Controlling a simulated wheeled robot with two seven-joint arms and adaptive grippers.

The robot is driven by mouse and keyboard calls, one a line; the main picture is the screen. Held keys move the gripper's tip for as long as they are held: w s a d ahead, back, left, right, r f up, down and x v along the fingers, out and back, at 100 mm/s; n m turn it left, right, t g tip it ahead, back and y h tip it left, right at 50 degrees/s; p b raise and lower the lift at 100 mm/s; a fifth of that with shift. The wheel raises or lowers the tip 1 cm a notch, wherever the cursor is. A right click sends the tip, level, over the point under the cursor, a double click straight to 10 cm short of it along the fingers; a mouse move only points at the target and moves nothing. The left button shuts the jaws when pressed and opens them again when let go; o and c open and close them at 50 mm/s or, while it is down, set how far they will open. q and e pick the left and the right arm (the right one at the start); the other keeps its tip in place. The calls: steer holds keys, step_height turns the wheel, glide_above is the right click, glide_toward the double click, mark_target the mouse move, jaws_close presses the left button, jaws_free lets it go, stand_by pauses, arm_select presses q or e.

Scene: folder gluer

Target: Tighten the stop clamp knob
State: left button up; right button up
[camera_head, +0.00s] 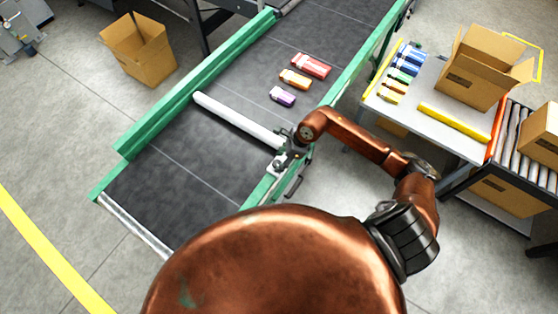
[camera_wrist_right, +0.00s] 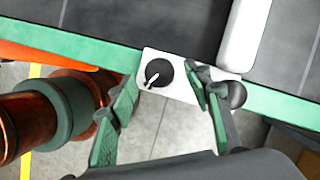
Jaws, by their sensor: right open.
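The stop clamp shows in the right wrist view as a white plate (camera_wrist_right: 183,90) on the green conveyor rail. A second dark round part (camera_wrist_right: 237,95) is just right of the right finger. In the head view, the right gripper (camera_head: 292,146) is at the clamp (camera_head: 281,164), partly hiding it. My left gripper is not in view.
A white stop bar (camera_head: 240,121) crosses the dark belt (camera_head: 190,165). Beyond it lie red (camera_head: 311,65), orange (camera_head: 295,79) and purple (camera_head: 282,97) cartons. A side table (camera_head: 424,125) holds small cartons and an open box (camera_head: 482,75). Another open box (camera_head: 138,49) stands on the floor.

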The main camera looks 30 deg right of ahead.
steer(key=shift+w+a+f, duration=0.1)
steer(key=shift+a+f, duration=0.1)
steer(key=shift+f, duration=0.45)
steer(key=shift+c, duration=0.6)
steer(key=c, duration=1)
